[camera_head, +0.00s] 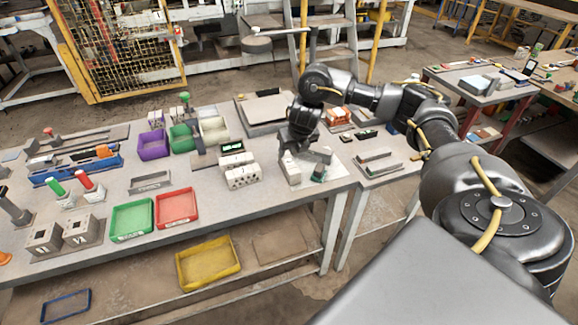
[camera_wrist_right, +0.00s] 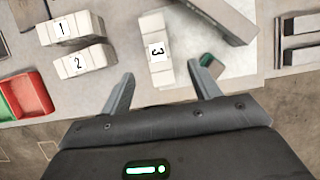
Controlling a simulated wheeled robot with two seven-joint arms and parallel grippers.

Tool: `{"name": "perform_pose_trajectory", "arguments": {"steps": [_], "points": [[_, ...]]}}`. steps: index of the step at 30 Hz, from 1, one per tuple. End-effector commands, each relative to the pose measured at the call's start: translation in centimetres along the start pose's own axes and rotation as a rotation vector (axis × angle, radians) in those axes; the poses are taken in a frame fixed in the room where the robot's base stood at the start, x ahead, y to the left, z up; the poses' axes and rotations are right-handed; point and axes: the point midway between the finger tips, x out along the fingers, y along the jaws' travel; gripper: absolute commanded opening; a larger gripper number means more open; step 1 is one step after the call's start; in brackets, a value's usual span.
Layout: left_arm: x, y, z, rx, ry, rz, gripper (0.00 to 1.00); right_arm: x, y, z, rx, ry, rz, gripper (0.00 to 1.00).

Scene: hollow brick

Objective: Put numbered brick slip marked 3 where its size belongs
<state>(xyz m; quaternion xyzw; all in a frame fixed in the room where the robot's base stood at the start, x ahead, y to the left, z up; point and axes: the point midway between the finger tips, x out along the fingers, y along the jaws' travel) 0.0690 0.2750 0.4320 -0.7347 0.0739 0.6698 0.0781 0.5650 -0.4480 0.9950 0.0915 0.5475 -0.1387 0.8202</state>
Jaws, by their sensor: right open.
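The pale brick slip marked 3 (camera_wrist_right: 157,50) lies on a light board in the right wrist view, its long side running away from my gripper. In the head view it is a whitish block (camera_head: 289,169) partly under my right gripper (camera_head: 303,150). My right gripper (camera_wrist_right: 160,72) is open, with one finger on each side of the near end of the slip. I see no clear contact. Slips marked 1 (camera_wrist_right: 62,29) and 2 (camera_wrist_right: 77,63) sit side by side to its left. My left gripper is not in view.
A small green object (camera_wrist_right: 207,61) lies close to my right finger. Green (camera_head: 131,218) and red (camera_head: 177,208) trays stand at the table's front, with a yellow tray (camera_head: 208,262) on the lower shelf. A purple bin (camera_head: 153,145) stands farther back. Grey rails (camera_head: 378,161) lie to the right.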

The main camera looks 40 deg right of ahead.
Motion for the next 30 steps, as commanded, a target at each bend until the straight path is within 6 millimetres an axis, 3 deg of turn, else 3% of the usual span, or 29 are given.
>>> {"name": "perform_pose_trajectory", "arguments": {"steps": [1,6,15,24,30], "points": [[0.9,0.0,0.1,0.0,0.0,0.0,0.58,1.5,0.1,-0.4,0.002,0.006,0.0,0.62],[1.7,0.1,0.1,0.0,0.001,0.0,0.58,3.7,0.1,-0.3,0.002,0.003,0.001,0.62],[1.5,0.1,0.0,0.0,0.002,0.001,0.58,4.6,0.1,-0.1,0.003,0.002,0.001,0.62],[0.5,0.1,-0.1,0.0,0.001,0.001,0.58,8.7,0.4,-0.1,0.003,0.004,0.0,0.62],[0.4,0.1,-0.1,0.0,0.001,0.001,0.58,9.6,0.4,-0.1,0.002,0.001,0.0,0.62]]}}
